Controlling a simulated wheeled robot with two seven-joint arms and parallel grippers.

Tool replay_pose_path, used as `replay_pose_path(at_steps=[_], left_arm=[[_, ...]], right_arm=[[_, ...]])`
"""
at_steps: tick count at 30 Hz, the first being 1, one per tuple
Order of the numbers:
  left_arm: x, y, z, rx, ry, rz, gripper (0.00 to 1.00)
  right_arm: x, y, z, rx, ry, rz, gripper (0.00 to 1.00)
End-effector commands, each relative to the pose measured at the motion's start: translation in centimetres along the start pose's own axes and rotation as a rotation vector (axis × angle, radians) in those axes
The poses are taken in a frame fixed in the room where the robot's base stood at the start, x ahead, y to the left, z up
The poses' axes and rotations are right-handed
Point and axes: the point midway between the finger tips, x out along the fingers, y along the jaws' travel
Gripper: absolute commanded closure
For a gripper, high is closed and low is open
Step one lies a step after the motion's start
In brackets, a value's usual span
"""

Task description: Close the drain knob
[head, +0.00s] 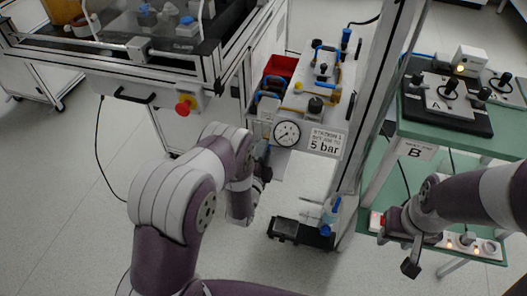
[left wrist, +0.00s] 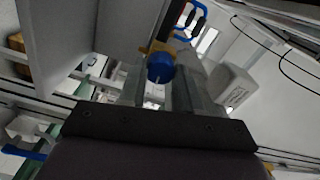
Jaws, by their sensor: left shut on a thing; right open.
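A round blue knob (left wrist: 160,68) sits below a yellow-brown fitting in the left wrist view, seen from below; I take it as the drain knob. My left gripper (left wrist: 158,88) is shut on it, one finger on each side. In the head view my left gripper (head: 262,176) is below the pressure gauge (head: 287,134), mostly hidden by my own wrist, and the held knob is not visible there. My right gripper (head: 398,251) is open and empty at the right, near the power strip.
The white panel (head: 324,141) reads "5 bar". A clear bottle with blue parts (head: 330,215) stands by a black tray (head: 300,233) below. A green-topped table (head: 420,130) stands right, with a power strip (head: 465,243) on its lower shelf. A grey post (head: 378,95) rises between the stations.

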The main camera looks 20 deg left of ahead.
Motion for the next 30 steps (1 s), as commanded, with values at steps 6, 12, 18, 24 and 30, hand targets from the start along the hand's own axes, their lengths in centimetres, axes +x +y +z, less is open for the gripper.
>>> replay_pose_path(at_steps=[6,12,18,24,30], left_arm=[[-0.09,0.14,0.02,0.033,-0.001,0.004,0.97],[-0.09,0.15,0.02,0.038,0.000,0.004,0.97],[-0.10,0.16,0.02,0.037,0.000,0.004,0.97],[-0.06,0.11,0.01,0.036,0.000,0.003,0.41],[-0.31,0.03,0.00,0.036,0.000,0.002,0.41]], right_arm=[[-0.03,0.00,0.00,0.000,0.000,0.000,0.57],[-0.03,0.00,0.00,0.000,0.000,0.000,0.57],[-0.03,0.00,0.00,0.000,0.000,0.000,0.57],[-0.03,0.00,0.00,0.000,0.000,0.000,0.57],[-0.15,0.00,-0.02,0.000,0.000,0.000,0.57]])
